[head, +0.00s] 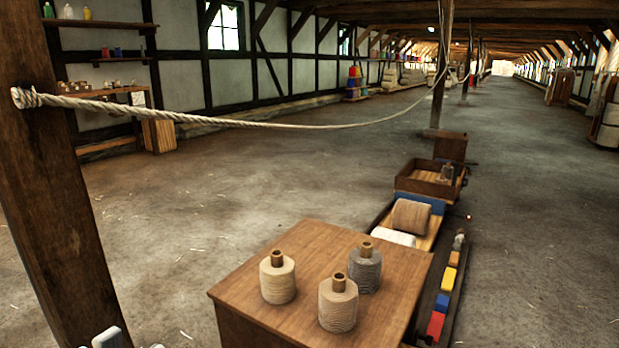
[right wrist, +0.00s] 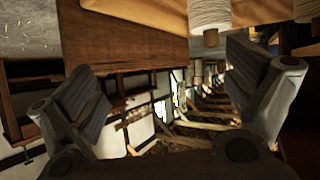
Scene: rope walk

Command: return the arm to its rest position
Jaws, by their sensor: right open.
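My right gripper (right wrist: 160,72) is open in the right wrist view, with its two dark grey fingers wide apart. I see nothing held between them. That view is upside down, with the roof beams low in the picture. Beyond the fingers are the dark wooden side of a table (right wrist: 115,38) and pale yarn cones (right wrist: 210,12). In the head view, pale grey parts of mine barely show at the bottom left edge; I cannot tell which arm they belong to. My left gripper is not clearly in view.
The wooden table (head: 245,285) bears three upright yarn cones: cream (head: 277,280), beige (head: 338,305) and grey (head: 365,270). Behind it is a low bench with an open wooden box (head: 420,186). A rope (head: 250,124) hangs from a post (head: 50,200) at left. Floor between is clear.

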